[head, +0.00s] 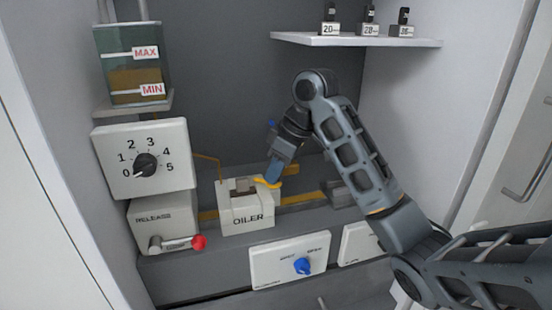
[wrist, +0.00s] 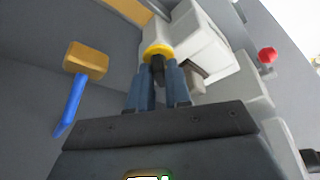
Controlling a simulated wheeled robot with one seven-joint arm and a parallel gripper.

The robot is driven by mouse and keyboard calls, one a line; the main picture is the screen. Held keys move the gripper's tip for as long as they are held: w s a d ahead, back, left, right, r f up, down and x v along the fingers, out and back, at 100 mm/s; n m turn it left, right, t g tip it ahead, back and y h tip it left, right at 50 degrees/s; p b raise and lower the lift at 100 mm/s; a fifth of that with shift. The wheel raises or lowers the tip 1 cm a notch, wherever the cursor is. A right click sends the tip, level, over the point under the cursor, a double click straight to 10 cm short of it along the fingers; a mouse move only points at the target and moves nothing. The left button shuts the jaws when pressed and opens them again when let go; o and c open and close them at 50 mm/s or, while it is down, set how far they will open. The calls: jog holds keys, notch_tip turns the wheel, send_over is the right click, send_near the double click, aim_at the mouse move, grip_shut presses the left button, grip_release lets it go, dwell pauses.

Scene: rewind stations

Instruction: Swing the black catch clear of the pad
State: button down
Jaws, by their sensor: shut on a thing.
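The white OILER box (head: 246,214) sits on the grey bench, left of centre in the head view, with a recess in its top. It also shows in the wrist view (wrist: 222,45). My gripper (head: 271,177) points down at the box's right side. My fingers hide the catch in the head view. I cannot make out the pad clearly.
A mallet with a tan head (wrist: 86,60) and blue handle lies beside my gripper. The RELEASE box with a red-knobbed lever (head: 198,242) and a dial panel (head: 144,158) stand left. A blue knob (head: 302,265) is in front. A shelf (head: 355,41) hangs above.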

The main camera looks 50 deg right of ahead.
jog(key=m+p, duration=0.2)
jog(key=m+h+p, duration=0.1)
jog(key=m+p, duration=0.1)
jog(key=m+h+p, duration=0.1)
jog(key=m+p, duration=0.1)
jog(key=p, duration=0.1)
jog(key=shift+a+r, duration=0.25)
jog(key=shift+a, duration=0.05)
jog(key=m+h+p, duration=0.1)
jog(key=m+p, duration=0.3)
jog(key=shift+f+g+h, duration=0.2)
jog(key=shift+g+h, duration=0.1)
jog(key=shift+h, duration=0.1)
jog(key=shift+f+m, duration=0.1)
jog(key=shift+m, duration=0.2)
jog(key=c, duration=1.1)
grip_release()
jog(key=shift+c, duration=0.2)
